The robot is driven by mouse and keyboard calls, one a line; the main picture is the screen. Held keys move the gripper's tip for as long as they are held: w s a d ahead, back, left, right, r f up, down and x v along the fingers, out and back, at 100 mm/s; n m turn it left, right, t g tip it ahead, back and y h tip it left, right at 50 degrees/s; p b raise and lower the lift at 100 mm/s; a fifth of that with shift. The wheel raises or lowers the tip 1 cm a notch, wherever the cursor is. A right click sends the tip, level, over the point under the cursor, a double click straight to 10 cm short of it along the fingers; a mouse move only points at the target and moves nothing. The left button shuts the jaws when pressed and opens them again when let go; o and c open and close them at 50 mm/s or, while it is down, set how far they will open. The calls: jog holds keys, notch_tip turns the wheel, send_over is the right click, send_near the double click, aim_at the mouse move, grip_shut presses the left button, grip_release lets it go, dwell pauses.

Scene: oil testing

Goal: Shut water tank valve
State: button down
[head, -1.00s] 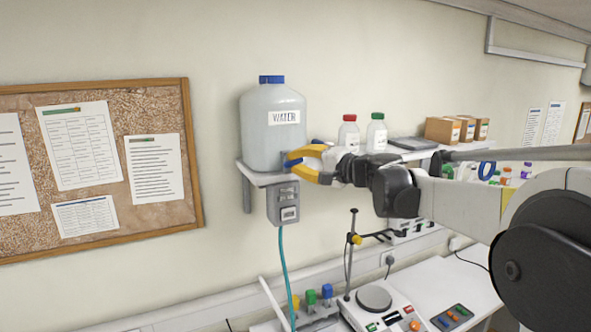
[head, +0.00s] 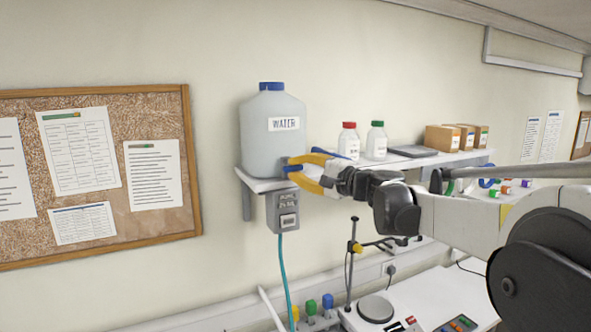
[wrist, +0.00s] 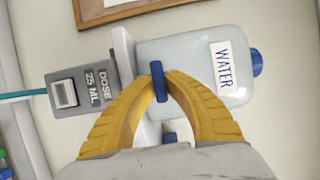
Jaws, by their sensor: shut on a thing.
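The white water tank (head: 275,140), labelled WATER and capped in blue, stands on the left end of the wall shelf. In the wrist view the tank (wrist: 190,65) appears lying on its side. The valve shows as a blue handle (wrist: 158,82) low on the tank's front; it also shows in the head view (head: 291,168). My gripper (head: 290,166) is at the handle, its yellow fingers shut on it. In the wrist view the gripper (wrist: 160,80) has a fingertip on each side of the handle. The valve body behind the fingers is hidden.
A grey dose box (head: 283,211) marked 25 ML hangs under the shelf (head: 262,184), with a teal hose (head: 282,260) below. A red-capped bottle (head: 348,142) and a green-capped bottle (head: 376,142) stand right of the tank. A stand (head: 352,250) rises below my arm.

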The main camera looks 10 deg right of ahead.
jog(key=c, duration=1.4)
grip_release()
jog(key=v, duration=1.2)
jog(key=shift+a+f, duration=0.1)
